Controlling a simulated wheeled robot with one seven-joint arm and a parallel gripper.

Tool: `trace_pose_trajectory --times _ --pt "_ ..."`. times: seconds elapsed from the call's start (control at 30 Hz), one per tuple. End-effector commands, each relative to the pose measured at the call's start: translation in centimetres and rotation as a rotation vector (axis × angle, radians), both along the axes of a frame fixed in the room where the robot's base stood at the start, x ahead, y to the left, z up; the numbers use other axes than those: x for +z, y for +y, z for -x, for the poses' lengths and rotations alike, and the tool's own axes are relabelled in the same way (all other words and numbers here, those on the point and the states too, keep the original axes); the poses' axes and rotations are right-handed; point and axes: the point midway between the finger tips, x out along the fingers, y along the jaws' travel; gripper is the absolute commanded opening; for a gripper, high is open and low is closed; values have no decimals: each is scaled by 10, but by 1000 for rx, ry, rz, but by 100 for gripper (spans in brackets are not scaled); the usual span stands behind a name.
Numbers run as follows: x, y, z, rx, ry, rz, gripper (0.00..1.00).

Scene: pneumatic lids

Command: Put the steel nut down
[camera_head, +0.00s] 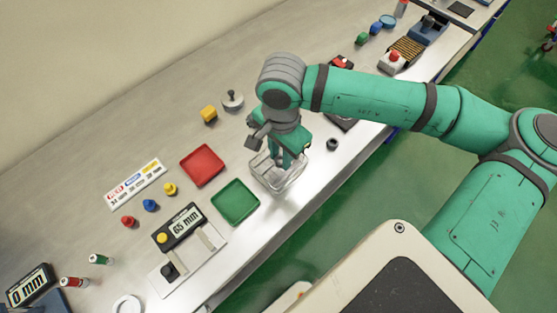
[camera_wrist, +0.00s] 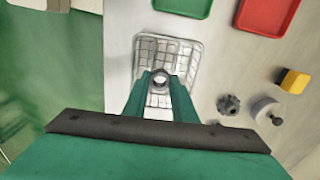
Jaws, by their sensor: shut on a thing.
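My gripper (camera_head: 286,163) points down over a clear, grid-patterned basket (camera_head: 297,178). In the wrist view my gripper (camera_wrist: 160,84) is shut on the steel nut (camera_wrist: 160,76), a small grey ring between the fingertips. The basket (camera_wrist: 178,50) shows behind and around the fingertips in that view. I cannot tell whether the nut touches the basket's floor or hangs above it. The nut is hidden in the head view.
A green tray (camera_head: 235,201) and a red tray (camera_head: 202,164) lie left of the basket. A small dark ring-like part (camera_head: 332,144) stands to its right. A yellow block (camera_head: 209,114) and a grey knobbed weight (camera_head: 232,99) stand behind. A display reading 65 mm (camera_head: 184,226) is at front left.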

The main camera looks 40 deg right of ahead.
Motion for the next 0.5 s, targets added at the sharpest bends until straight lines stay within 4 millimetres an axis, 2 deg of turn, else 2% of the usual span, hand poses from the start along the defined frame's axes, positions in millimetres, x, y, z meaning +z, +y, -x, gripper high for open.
trace_pose_trajectory --times 0.1,0.3,0.5 --pt "-13 3 -7 -1 2 -3 1" --pt "-36 1 -5 -4 1 -1 1" --pt "-39 -3 -3 -13 1 0 1"
